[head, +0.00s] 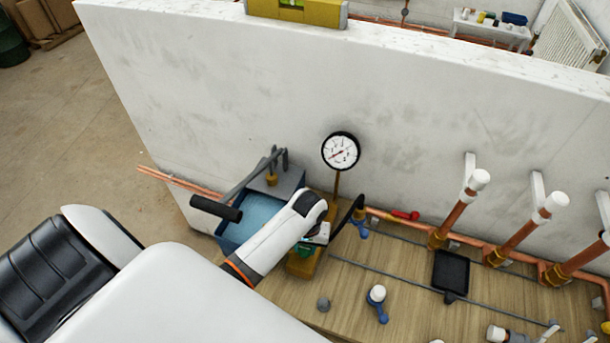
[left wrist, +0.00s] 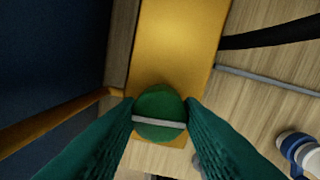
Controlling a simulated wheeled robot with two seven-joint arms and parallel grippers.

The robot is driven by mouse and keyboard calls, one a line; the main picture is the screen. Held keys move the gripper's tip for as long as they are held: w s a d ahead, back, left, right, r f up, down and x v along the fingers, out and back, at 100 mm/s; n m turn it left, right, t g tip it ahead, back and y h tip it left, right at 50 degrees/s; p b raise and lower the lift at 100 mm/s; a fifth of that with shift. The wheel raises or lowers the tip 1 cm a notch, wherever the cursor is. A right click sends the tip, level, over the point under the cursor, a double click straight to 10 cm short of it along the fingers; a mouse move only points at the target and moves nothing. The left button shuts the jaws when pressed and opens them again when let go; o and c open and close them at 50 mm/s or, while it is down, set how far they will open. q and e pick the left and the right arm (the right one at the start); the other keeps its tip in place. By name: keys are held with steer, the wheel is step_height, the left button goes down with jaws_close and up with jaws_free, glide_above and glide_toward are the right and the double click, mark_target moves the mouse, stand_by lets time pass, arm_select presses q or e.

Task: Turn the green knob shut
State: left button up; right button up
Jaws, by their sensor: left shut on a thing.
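The green knob (left wrist: 158,112) is round with a pale grey bar across its face. In the left wrist view it sits at the end of a yellow block (left wrist: 178,45), with the bar running nearly left to right. My left gripper (left wrist: 160,108) has one green finger on each side of the knob and is shut on it. In the head view my left gripper (head: 314,236) reaches down over the yellow block (head: 300,267), and the knob is mostly hidden there. My right gripper is not in view.
A blue tank (head: 255,215) with a black-handled lever (head: 216,209) stands left of my gripper. A pressure gauge (head: 341,151) rises behind it, near the white wall. A black hose (head: 348,215) runs close on the right. Copper pipes with white caps (head: 480,179) stand farther right.

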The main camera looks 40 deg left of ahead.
mark_target(307, 248)
arm_select(q)
steer(key=shift+f+m, duration=0.1)
steer(key=shift+m, duration=0.5)
steer(key=o, duration=1)
step_height(307, 248, up, 12)
steer(key=shift+d+b, duration=0.15)
steer(key=shift+b, duration=0.15)
steer(key=shift+w, duration=0.1)
